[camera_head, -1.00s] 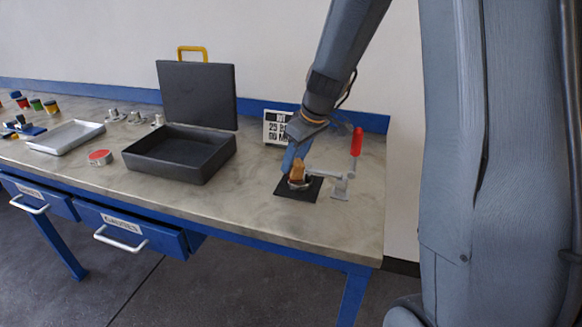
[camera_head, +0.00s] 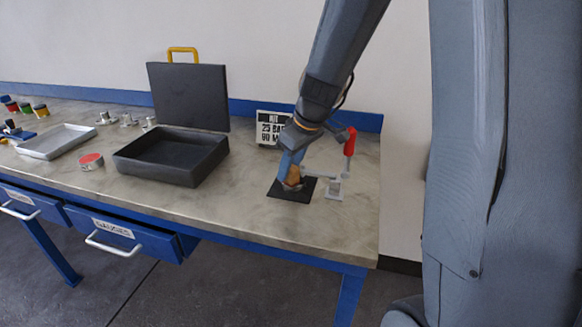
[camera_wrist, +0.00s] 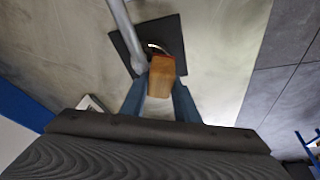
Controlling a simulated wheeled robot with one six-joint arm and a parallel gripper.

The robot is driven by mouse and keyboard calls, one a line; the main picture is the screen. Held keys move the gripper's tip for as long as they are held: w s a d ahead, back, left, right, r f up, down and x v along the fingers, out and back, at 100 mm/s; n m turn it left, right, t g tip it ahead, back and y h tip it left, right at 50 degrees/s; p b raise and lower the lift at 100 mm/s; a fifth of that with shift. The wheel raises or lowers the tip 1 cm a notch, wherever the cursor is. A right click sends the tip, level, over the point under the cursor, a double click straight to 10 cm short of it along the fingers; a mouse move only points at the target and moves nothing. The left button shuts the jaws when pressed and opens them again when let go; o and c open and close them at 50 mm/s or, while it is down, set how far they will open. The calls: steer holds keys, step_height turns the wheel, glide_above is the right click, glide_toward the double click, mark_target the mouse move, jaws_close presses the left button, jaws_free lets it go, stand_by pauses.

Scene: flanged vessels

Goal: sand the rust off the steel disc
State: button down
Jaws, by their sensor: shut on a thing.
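My gripper (camera_head: 290,168) is shut on an orange-brown sanding block (camera_head: 293,177), which also shows between the two blue fingers in the wrist view (camera_wrist: 160,76). The block is over the steel disc, whose curved bright edge (camera_wrist: 159,46) shows past the block in the wrist view. Most of the disc is hidden, so I cannot see its rust or tell whether the block touches it. The disc's place is on a black square mat (camera_head: 288,194). A grey toggle clamp (camera_head: 334,188) with a red upright handle (camera_head: 350,141) stands to the right, its arm reaching over the mat.
An open dark case (camera_head: 172,158) with a yellow handle stands left of the mat. A red-topped tin (camera_head: 91,161), a metal tray (camera_head: 57,142) and small flanged parts lie farther left. Bare bench (camera_head: 230,200) lies between case and mat.

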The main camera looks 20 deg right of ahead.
steer(key=shift+a, duration=0.15)
steer(key=shift+r+p, duration=0.4)
steer(key=shift+r, duration=0.15)
steer(key=shift+r+p, duration=1.6)
steer(key=shift+r, duration=0.85)
steer(key=shift+r+p, duration=1)
steer(key=shift+r, duration=0.55)
